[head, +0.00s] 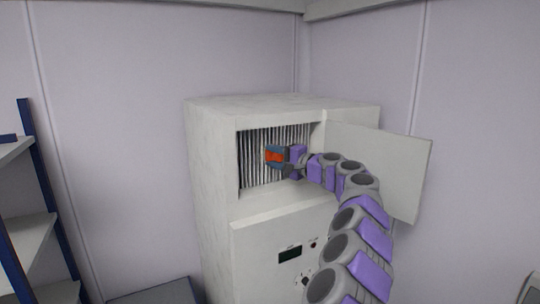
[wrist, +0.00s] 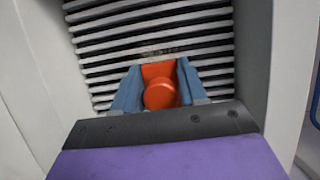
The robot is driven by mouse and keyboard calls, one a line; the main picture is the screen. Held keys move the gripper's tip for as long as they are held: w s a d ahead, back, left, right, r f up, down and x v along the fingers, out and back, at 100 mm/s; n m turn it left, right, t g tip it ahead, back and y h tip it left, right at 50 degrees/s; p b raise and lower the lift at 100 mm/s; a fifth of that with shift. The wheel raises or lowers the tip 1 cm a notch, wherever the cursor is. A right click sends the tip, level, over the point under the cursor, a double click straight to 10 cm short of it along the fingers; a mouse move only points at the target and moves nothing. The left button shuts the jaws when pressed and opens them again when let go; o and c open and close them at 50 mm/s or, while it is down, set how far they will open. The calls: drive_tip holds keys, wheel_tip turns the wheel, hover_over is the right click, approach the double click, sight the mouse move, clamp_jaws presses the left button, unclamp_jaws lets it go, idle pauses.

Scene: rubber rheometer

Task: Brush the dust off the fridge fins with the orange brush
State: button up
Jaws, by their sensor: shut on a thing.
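The fridge (head: 210,180) is a pale grey cabinet with an open upper bay. Its fins (head: 255,160) are a row of light slats inside the bay; they fill the upper part of the wrist view (wrist: 150,30). My gripper (head: 276,157) is at the bay opening, in front of the fins. Its blue fingers are shut on the orange brush (wrist: 160,92). The brush end facing the fins is hidden, so I cannot tell whether it touches them.
The fridge door (head: 385,165) stands open to the right of the bay, close to my arm. A lower panel with a dark display (head: 290,255) is below the bay. A shelf rack with blue posts (head: 40,190) stands at the left. Bay walls flank my gripper.

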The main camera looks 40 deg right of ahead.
drive_tip(key=s+d+p, duration=0.1)
drive_tip(key=d+p, duration=0.6)
drive_tip(key=p, duration=0.1)
drive_tip(key=shift+s, duration=0.3)
idle(0.3)
drive_tip(key=shift+s, duration=0.1)
drive_tip(key=shift+s+a+b, duration=0.25)
drive_tip(key=shift+s+b, duration=0.55)
drive_tip(key=shift+s, duration=0.15)
drive_tip(key=shift+s+a+b, duration=0.25)
drive_tip(key=shift+s+b, duration=0.6)
drive_tip(key=shift+s, duration=0.1)
drive_tip(key=shift+s+a+b, duration=0.25)
drive_tip(key=shift+s+b, duration=0.55)
drive_tip(key=shift+s, duration=0.15)
drive_tip(key=s+b, duration=0.2)
drive_tip(key=shift+s+a, duration=0.35)
drive_tip(key=shift+s, duration=0.05)
